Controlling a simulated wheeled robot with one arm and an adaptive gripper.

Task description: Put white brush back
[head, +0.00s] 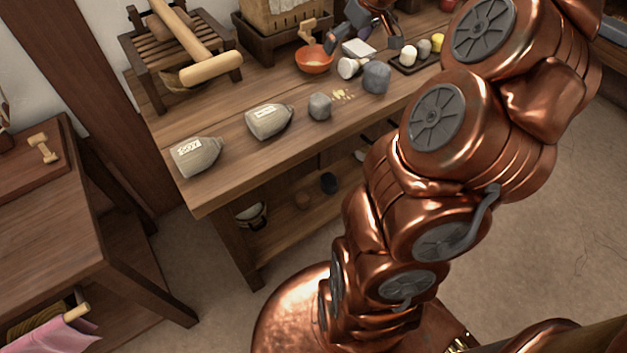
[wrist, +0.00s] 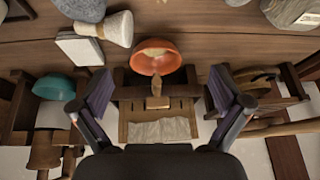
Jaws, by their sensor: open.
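A white brush (head: 350,67) with a flared end lies on its side on the workbench, right of the orange bowl in the head view. It also shows at the upper left of the wrist view (wrist: 116,28), next to a white pad (wrist: 80,48). My gripper (head: 350,33) is above the back of the bench. In the wrist view my gripper (wrist: 161,90) is open, its fingers spread wide with nothing held. The brush is beyond the left finger, apart from it. The orange bowl (wrist: 156,56) shows just beyond the space between the fingers.
A wooden box (wrist: 125,122) with a pale cloth lies below the bowl in the wrist view. A teal bowl (wrist: 54,87) is at left. In the head view, a dark tray (head: 401,68) with small containers, grey stones (head: 376,77) and two sacks (head: 269,121) occupy the bench.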

